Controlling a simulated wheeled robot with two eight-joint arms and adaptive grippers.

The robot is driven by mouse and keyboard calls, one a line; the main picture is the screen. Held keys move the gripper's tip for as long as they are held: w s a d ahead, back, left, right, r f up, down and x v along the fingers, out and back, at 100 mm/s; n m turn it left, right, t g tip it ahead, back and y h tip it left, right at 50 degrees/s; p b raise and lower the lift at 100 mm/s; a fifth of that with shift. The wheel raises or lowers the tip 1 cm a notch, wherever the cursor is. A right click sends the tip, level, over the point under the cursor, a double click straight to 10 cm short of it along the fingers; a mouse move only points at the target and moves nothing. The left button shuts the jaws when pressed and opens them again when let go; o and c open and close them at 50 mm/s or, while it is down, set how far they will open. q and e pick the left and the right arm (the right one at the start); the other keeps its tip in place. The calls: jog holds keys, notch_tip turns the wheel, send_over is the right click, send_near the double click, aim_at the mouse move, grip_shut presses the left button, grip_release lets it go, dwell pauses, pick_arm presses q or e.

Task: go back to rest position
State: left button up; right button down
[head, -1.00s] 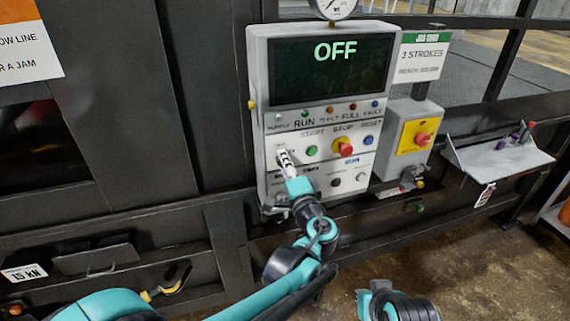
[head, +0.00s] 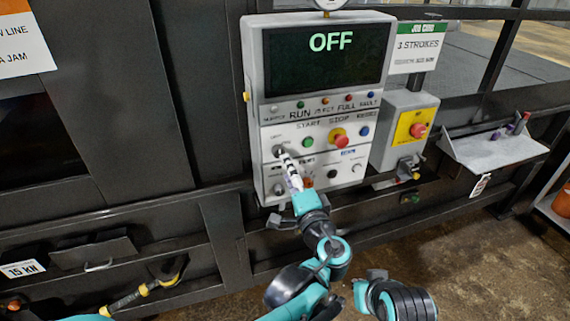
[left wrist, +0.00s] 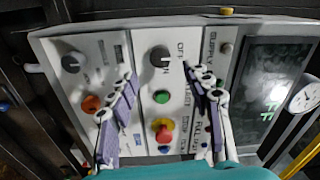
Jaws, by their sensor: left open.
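My left gripper (head: 288,165) is in front of the lower left of the grey control panel (head: 253,120). In the left wrist view its two fingers (left wrist: 160,85) are spread with nothing between them. A dark rotary knob (left wrist: 158,56) stands beyond the fingertips, apart from them. In the head view the knob (head: 279,150) shows just above the fingertips. The panel screen (head: 325,65) reads OFF. Part of my right arm shows at the bottom of the head view; its gripper is not visible.
The panel has a green button (head: 307,142) and a red stop button (head: 338,138). To the right are a yellow-faced box with a red button (head: 418,131) and a grey shelf (head: 500,150) with small items. Dark rails run below; open floor lies in front.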

pick_arm(q)
jog(key=shift+s, duration=0.15)
jog(key=s+a+f+n+g+b, duration=0.3)
jog(key=s+a+f+g, duration=0.1)
jog(key=a+f, duration=0.45)
jog(key=s+a+f+n+g+b, duration=0.35)
jog(key=a+f, duration=0.35)
jog(key=a, duration=0.3)
jog(key=s+a+f+n+g+h+b, duration=0.1)
jog(key=s+f+n+g+h+b, duration=0.2)
jog(key=s+f, duration=1)
jog(key=f+n+h+b, duration=0.1)
jog(key=n+h+b, duration=0.1)
jog(key=n+b, duration=0.1)
jog(key=shift+s+b, duration=0.15)
jog(key=shift+b, duration=0.2)
jog(key=shift+a, duration=0.1)
